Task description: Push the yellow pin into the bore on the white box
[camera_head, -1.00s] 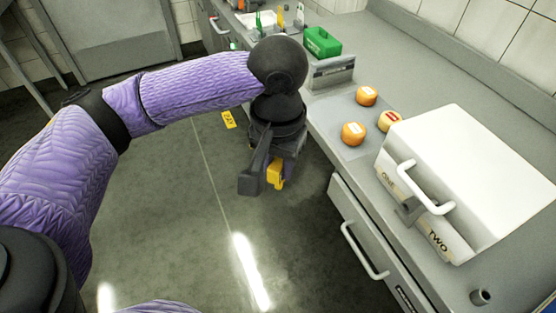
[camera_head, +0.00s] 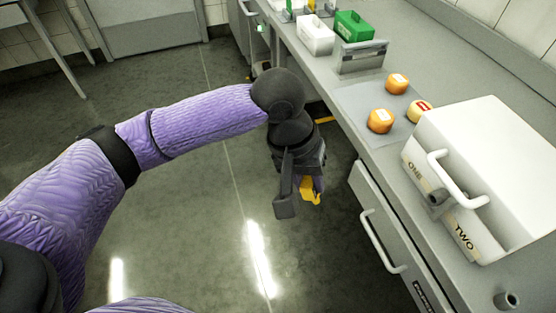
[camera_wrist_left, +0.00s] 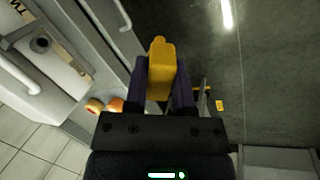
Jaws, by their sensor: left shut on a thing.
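The yellow pin (camera_head: 310,193) is held by my left gripper (camera_head: 299,190), above the floor to the left of the bench. In the left wrist view my left gripper (camera_wrist_left: 163,88) is shut around the yellow pin (camera_wrist_left: 160,68), whose tip points away from the palm. The white box (camera_head: 505,140) stands on the bench to the right, with a white handle and the labels ONE and TWO on its front. A dark round bore (camera_head: 436,198) sits on that front between the labels; it also shows in the left wrist view (camera_wrist_left: 41,43). The pin is well apart from it. My right gripper is out of view.
Orange cheese wheels (camera_head: 380,121) lie on a grey mat (camera_head: 350,98) left of the box. A green container (camera_head: 354,27) and a white one (camera_head: 315,36) stand farther back. A drawer handle (camera_head: 381,243) sticks out below the bench edge. A small dark cylinder (camera_head: 507,300) is near right.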

